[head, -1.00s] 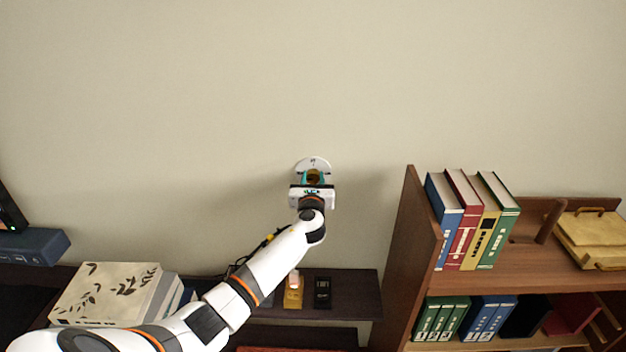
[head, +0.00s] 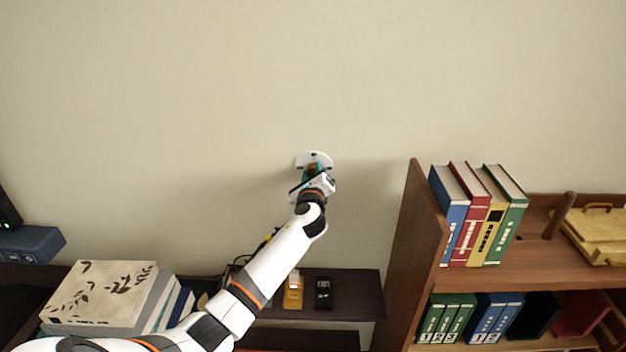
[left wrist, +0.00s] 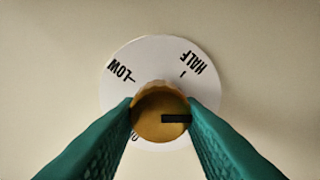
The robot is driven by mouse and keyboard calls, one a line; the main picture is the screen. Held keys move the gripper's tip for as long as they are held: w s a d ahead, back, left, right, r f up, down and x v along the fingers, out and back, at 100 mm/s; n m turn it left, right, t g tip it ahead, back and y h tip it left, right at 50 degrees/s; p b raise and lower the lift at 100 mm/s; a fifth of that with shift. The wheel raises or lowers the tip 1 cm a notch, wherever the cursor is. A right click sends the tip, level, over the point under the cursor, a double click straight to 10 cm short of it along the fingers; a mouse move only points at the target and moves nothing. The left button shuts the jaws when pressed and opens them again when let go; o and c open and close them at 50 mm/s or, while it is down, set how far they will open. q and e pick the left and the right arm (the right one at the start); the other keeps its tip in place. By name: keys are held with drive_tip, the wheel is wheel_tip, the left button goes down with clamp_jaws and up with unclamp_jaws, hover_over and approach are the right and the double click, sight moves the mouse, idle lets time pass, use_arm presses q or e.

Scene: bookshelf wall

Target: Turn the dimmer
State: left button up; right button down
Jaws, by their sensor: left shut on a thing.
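The dimmer is a round white dial plate (head: 316,157) on the wall with a brass-coloured knob (left wrist: 158,112) at its centre. In the left wrist view the plate (left wrist: 150,52) shows the marks LOW and HALF, with another mark at the bottom mostly hidden. The knob has a dark pointer line that points right in that view. My left gripper (left wrist: 161,106), with green fingers, is shut on the knob, one finger on each side. It also shows in the head view (head: 312,174), tilted and covering most of the knob. My right gripper is not in view.
A dark low shelf (head: 355,292) below holds a yellow item (head: 293,290) and a black item (head: 323,293). A wooden bookcase (head: 408,260) with upright books stands to the right. The wall around the dial is clear.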

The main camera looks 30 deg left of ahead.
use_arm(q)
drive_tip(key=shift+w+d+f+n+b, duration=0.15)
drive_tip(key=shift+n+b, duration=1.9)
drive_tip(key=shift+n, duration=2.55)
drive_tip(key=shift+s+a+f+n+b, duration=0.15)
drive_tip(key=shift+n+b, duration=1.9)
drive_tip(key=shift+n, duration=2.55)
drive_tip(key=shift+w+d+f+n+b, duration=0.15)
drive_tip(key=shift+n+b, duration=1.9)
drive_tip(key=shift+n, duration=2.55)
drive_tip(key=o, duration=1)
drive_tip(key=shift+c, duration=0.2)
drive_tip(key=shift+r, duration=0.1)
